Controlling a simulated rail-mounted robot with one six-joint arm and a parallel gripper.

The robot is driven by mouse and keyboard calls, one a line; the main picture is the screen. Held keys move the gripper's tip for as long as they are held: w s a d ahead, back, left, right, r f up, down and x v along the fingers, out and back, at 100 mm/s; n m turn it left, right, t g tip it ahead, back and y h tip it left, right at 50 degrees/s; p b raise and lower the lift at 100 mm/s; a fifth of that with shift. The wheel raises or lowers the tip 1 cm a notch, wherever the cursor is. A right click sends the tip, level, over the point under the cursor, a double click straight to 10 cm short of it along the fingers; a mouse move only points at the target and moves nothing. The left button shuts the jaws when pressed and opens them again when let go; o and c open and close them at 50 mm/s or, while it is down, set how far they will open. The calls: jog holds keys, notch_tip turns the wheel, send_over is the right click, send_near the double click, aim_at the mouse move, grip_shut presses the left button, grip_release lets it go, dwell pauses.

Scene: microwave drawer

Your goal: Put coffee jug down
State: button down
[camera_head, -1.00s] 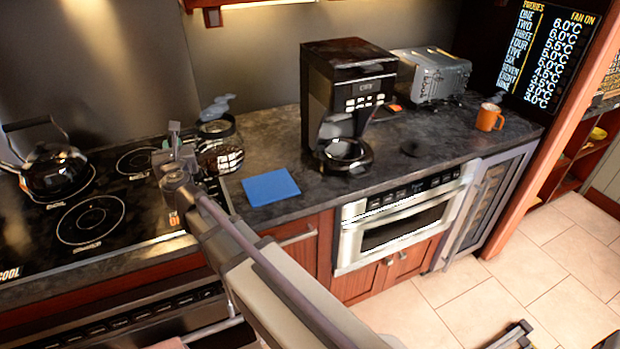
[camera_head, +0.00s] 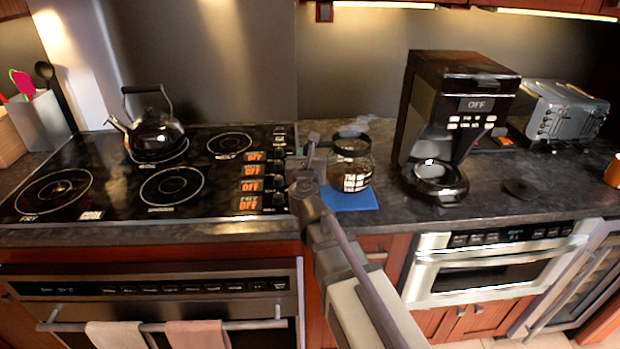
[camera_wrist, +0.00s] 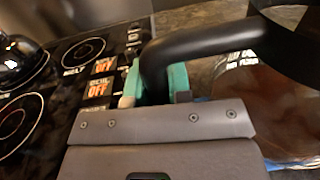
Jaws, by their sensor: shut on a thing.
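The coffee jug (camera_head: 350,168) is a glass pot with a dark rim and dark contents, upright at the counter, over or on the blue mat (camera_head: 352,200). I cannot tell whether its base touches the mat. My gripper (camera_head: 318,156) is at the jug's left side. In the wrist view my gripper (camera_wrist: 160,82) is shut on the jug's black handle (camera_wrist: 205,42), with green finger pads around it. The jug's glass body (camera_wrist: 262,100) fills the right of that view.
The stove (camera_head: 150,180) with a black kettle (camera_head: 155,135) lies left of the jug. The coffee machine (camera_head: 460,95) stands to the right, with a toaster (camera_head: 570,112) beyond it. The microwave drawer (camera_head: 490,270) is shut below the counter.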

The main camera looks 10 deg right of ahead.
notch_tip(320, 180, down, 4)
jog(key=b, duration=0.3)
jog(key=shift+b, duration=0.3)
jog(key=shift+r, duration=0.35)
jog(key=shift+f, duration=0.25)
jog(key=c, duration=1.1)
grip_release()
jog(key=shift+r, duration=0.1)
jog(key=shift+o, duration=0.2)
jog(key=shift+r+p, duration=0.3)
jog(key=shift+p, duration=0.15)
jog(key=v, duration=0.7)
jog(key=shift+s+f, duration=0.15)
jog(key=shift+s, duration=0.2)
